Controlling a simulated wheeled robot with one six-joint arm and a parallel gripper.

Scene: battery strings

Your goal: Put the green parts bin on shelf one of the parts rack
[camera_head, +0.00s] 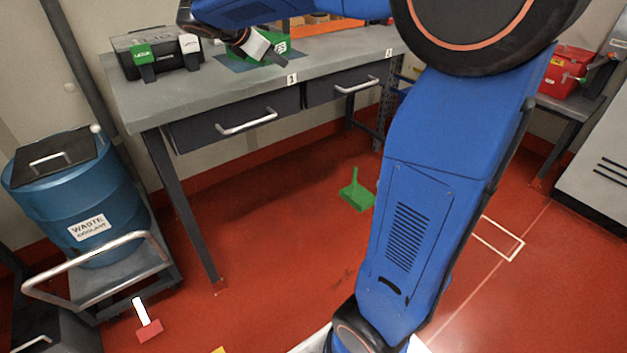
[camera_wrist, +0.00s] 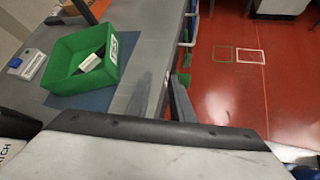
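The green parts bin (camera_wrist: 72,83) sits on a blue-grey mat on the bench, with its open top and white label showing in the wrist view. A dark piece with a pale end lies inside it. The gripper's fingertips are too small and dark to tell open from shut. A narrow perforated rack post (camera_head: 384,112) with blue and yellow parts stands beyond the bench's right end; its shelves are mostly hidden by my arm.
The grey bench (camera_head: 160,105) has two drawers and a black case (camera_head: 160,60) at the left. An orange box (camera_head: 330,24) stands behind the bin. A coolant drum (camera_head: 75,190) on a cart is at the left.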

